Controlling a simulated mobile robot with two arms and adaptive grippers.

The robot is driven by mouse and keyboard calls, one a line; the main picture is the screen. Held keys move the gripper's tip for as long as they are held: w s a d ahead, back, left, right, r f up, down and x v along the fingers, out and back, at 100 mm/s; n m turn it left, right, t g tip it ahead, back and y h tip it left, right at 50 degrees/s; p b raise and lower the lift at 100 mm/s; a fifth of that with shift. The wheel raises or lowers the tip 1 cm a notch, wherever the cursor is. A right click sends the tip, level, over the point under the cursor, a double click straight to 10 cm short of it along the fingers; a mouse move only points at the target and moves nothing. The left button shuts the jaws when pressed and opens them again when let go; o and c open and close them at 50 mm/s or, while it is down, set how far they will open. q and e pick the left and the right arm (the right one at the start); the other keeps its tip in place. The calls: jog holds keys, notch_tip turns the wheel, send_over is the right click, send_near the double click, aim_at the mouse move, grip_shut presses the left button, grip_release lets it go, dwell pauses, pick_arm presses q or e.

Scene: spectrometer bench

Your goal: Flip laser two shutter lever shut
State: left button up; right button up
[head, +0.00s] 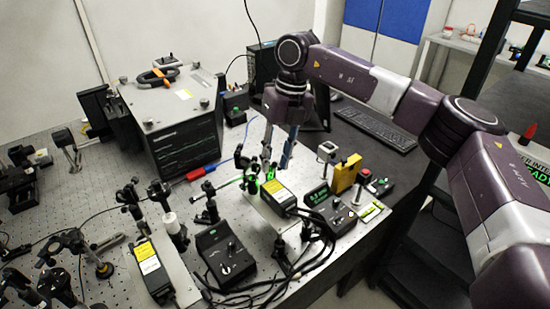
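My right gripper (277,152) comes down from the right arm and points downward over the bench. Its two fingers are apart, and nothing shows between them. Below it is a black laser box with a yellow label (280,193), with green-lit optics (251,184) at its left end. A second black laser box with a white and yellow label (149,264) lies at the front left. I cannot tell from the picture which is laser two. The shutter lever is too small to make out. My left gripper is not in view.
A large dark instrument (178,130) with an orange handle stands behind. Optical posts stand close around the lasers. A keyboard (374,128) lies at the back right.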

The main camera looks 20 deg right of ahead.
jog(key=shift+f, duration=0.4)
jog(key=shift+a+f, duration=0.1)
jog(key=shift+c, duration=0.4)
grip_shut()
jog(key=shift+s+a+f+t+h+b, duration=0.15)
jog(key=shift+a+t+h+b, duration=0.25)
jog(key=shift+h+b, duration=0.3)
jog(key=shift+a+h, duration=0.25)
jog(key=shift+h, duration=0.25)
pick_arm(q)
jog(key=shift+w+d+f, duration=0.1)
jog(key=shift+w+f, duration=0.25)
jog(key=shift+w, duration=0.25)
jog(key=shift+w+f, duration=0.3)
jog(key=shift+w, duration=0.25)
pick_arm(e)
jog(key=shift+r, duration=0.2)
jog(key=shift+d, duration=0.1)
jog(key=shift+o, duration=0.4)
grip_release()
